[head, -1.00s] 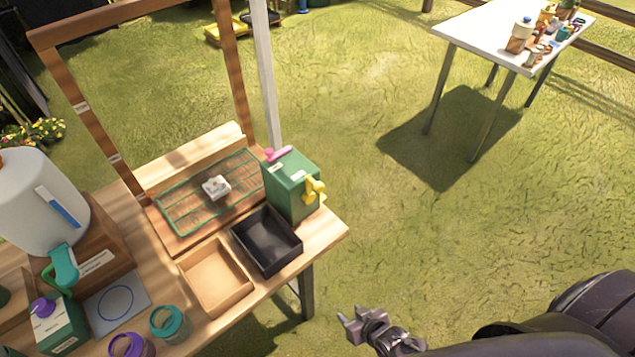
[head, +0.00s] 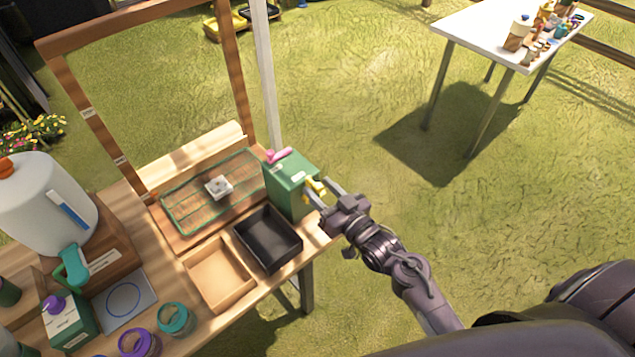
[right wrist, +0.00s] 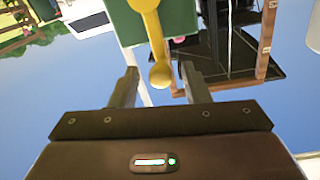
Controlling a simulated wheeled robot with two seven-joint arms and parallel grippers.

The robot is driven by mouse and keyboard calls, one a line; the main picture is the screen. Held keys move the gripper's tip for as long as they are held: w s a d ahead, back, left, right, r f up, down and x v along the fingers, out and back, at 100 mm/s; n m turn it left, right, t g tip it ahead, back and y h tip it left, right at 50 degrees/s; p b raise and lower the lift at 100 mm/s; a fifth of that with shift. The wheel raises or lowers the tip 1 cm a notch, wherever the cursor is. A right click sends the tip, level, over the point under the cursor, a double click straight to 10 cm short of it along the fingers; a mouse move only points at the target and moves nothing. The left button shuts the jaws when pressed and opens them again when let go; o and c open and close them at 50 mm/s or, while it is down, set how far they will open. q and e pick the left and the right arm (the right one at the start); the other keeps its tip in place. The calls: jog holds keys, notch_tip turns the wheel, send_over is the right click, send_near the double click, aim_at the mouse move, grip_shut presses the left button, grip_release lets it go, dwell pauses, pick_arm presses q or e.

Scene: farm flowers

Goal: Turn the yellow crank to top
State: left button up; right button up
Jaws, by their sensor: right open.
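The yellow crank (head: 316,187) is on the right face of a green box (head: 288,190) at the table's right end. In the right wrist view the crank (right wrist: 152,30) reaches from the green box (right wrist: 180,22) to a round knob between my fingers. My right gripper (head: 322,192) is at the crank in the head view. Its two fingers are apart, one on each side of the knob, in the right wrist view (right wrist: 158,85). Contact with the crank is not visible. In the head view my gripper hides part of the crank. My left gripper is out of view.
A pink lever (head: 279,156) is on top of the green box. A black tray (head: 270,262) and a wooden tray (head: 237,292) are beside it. A wooden frame post (head: 240,90) and a pale pole (head: 266,80) rise behind.

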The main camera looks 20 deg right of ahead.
jog(key=shift+x, duration=0.85)
grip_shut()
